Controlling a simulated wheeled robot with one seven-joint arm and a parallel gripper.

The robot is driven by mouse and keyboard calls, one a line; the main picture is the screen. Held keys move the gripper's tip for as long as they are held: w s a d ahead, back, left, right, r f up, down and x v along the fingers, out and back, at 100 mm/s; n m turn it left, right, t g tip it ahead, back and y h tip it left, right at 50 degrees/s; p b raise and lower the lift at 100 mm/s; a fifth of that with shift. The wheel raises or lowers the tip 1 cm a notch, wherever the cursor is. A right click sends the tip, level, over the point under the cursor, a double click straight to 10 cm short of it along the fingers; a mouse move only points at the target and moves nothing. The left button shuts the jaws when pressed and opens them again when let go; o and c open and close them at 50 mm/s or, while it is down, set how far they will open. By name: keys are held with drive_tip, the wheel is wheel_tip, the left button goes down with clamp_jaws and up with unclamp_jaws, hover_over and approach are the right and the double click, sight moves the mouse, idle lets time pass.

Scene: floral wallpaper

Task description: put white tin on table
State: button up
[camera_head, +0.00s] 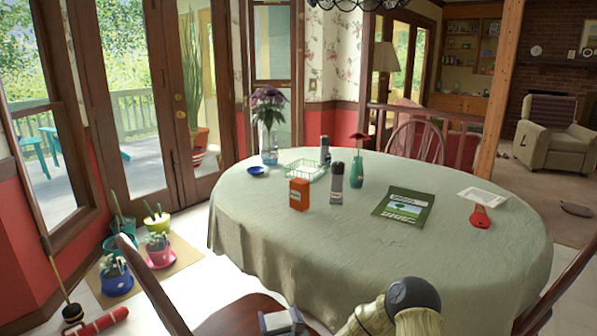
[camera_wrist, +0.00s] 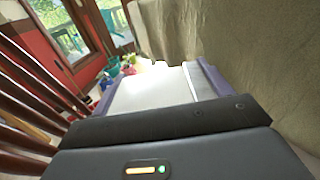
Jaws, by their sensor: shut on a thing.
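The white tin (camera_wrist: 150,93) fills the space between the two fingers of my gripper (camera_wrist: 158,88) in the wrist view. My gripper is shut on it. In the head view my gripper (camera_head: 283,321) shows at the bottom edge, over a wooden chair seat and in front of the table's near side, below the tabletop. The tin there is small and hard to tell from the fingers. The table (camera_head: 290,235) is oval and covered by a pale green cloth. The cloth (camera_wrist: 205,30) hangs close beside the tin in the wrist view.
On the table stand an orange box (camera_head: 299,194), a grinder (camera_head: 337,184), a green vase (camera_head: 357,170), a basket (camera_head: 305,169), a green booklet (camera_head: 404,206) and a red object (camera_head: 480,217). The near part of the tabletop is clear. Chair slats (camera_wrist: 35,75) are close at left.

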drive_tip(key=s+d+f+m+h+b, duration=0.2)
drive_tip(key=s+d+f+h+b, duration=0.1)
drive_tip(key=d+f, duration=0.75)
drive_tip(key=s+d+f+m+h+b, duration=0.15)
drive_tip(key=d+f+b, duration=0.25)
drive_tip(key=d+f, duration=0.65)
drive_tip(key=s+r+p, duration=0.2)
drive_tip(key=r+p, duration=1.7)
drive_tip(key=r, duration=0.1)
drive_tip(key=s+r+p, duration=0.2)
drive_tip(key=r+p, duration=1.7)
drive_tip(key=r, duration=0.1)
drive_tip(key=shift+s+a+r+t+h+p, duration=0.2)
drive_tip(key=shift+s+t+h+p, duration=0.1)
drive_tip(key=shift+s+t+h, duration=0.1)
drive_tip(key=shift+f, duration=0.1)
drive_tip(key=s+f, duration=0.4)
drive_tip(key=f, duration=0.1)
drive_tip(key=shift+s+f, duration=0.15)
drive_tip(key=shift+f, duration=0.05)
drive_tip(key=shift+s+f, duration=0.1)
